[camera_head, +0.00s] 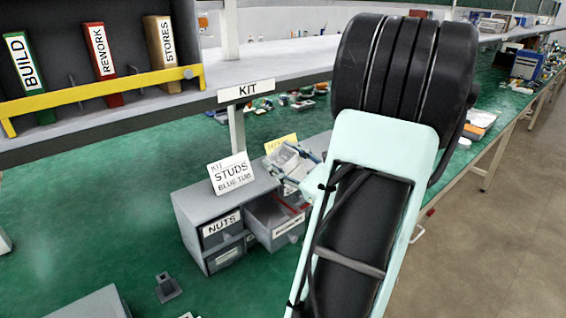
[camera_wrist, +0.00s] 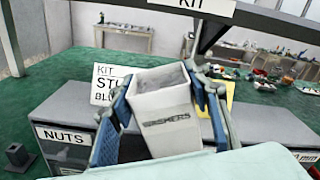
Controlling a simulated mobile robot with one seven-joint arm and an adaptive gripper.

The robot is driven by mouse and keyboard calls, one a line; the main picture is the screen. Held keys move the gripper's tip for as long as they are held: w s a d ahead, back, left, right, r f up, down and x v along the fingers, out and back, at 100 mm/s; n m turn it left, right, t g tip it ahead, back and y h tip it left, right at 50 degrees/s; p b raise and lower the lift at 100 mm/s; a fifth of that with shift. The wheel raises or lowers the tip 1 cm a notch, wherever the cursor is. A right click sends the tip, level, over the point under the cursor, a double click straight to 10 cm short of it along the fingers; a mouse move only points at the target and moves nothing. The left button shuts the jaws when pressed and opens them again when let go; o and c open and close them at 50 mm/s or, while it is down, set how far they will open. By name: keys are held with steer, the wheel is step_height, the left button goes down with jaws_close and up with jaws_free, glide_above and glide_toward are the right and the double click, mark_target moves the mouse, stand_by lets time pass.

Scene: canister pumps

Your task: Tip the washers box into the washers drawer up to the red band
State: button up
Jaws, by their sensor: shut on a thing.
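The washers box (camera_wrist: 165,105), pale grey with WASHERS on its face, is held between my gripper's (camera_wrist: 163,92) two blue fingers in the wrist view. Grey contents show at its mouth. In the head view the box (camera_head: 287,161) is partly hidden by my gripper and looks tilted above the pulled-out drawer (camera_head: 281,231) at the right of the grey cabinet. A red band (camera_head: 291,206) shows inside this drawer. The drawer's front label is too small to read, and its floor is partly hidden.
A KIT shelf (camera_head: 245,92) runs behind and above. A small dark block (camera_head: 168,288) sits on the green bench at front left.

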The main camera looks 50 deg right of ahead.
steer(key=f+n+b, duration=0.1)
steer(key=n+b, duration=0.1)
steer(key=b, duration=0.1)
steer(key=f+n+b, duration=0.3)
steer(key=b, duration=0.2)
steer(key=shift+a+f+n+b, duration=0.25)
steer(key=shift+n+b, duration=0.05)
steer(key=shift+n, duration=0.1)
steer(key=shift+b, duration=0.5)
steer(key=shift+a+n+b, duration=0.1)
steer(key=shift+n+b, duration=0.5)
steer(key=shift+a+r+n+b, duration=0.2)
steer(key=shift+n+b, duration=0.5)
steer(key=shift+b, duration=0.5)
steer(key=shift+a+r+n+b, duration=0.15)
steer(key=shift+n+b, duration=0.55)
steer(key=shift+b, duration=0.5)
stand_by(3.3)
